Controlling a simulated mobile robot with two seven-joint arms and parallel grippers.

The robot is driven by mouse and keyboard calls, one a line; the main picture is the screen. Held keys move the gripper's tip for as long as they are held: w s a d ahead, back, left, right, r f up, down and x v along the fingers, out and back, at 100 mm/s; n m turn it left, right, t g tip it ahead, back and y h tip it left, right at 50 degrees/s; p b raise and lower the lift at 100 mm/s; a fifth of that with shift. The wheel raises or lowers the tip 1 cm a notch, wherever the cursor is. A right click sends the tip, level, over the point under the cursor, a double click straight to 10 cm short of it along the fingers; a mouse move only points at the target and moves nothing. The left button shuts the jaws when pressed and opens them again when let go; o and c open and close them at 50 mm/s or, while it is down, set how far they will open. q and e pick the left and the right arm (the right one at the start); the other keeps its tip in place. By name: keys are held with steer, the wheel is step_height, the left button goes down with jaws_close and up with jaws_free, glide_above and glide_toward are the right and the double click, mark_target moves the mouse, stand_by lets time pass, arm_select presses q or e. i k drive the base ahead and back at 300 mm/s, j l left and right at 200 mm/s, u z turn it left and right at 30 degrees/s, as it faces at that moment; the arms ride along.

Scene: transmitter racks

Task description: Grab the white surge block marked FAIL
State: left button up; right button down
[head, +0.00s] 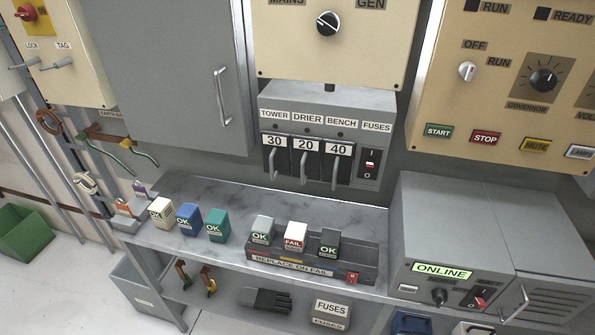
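The white surge block marked FAIL (295,237) has a white top and a red label on its front. It sits upright in the middle of a dark base (330,273) labelled REPLACE ON FAIL. A grey block marked OK (262,230) sits to its left in the same base, and a dark block marked OK (328,244) to its right. Neither of my grippers is in view.
Cream, blue and teal OK blocks (188,219) stand on the grey shelf (250,195), left of the base. A red switch (352,278) is at the base's right end. A fuse box (325,125) hangs behind, and a grey ONLINE cabinet (445,225) stands right.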

mark_target(296, 233)
steer(key=k, duration=0.6)
steer(key=i+l+u, duration=0.2)
steer(key=i, duration=0.3)
steer(key=i+l+u, duration=0.1)
steer(key=i+u, duration=0.15)
steer(key=i, duration=0.3)
steer(key=i+l+u, duration=0.2)
steer(key=i, duration=0.25)
steer(key=l, duration=0.1)
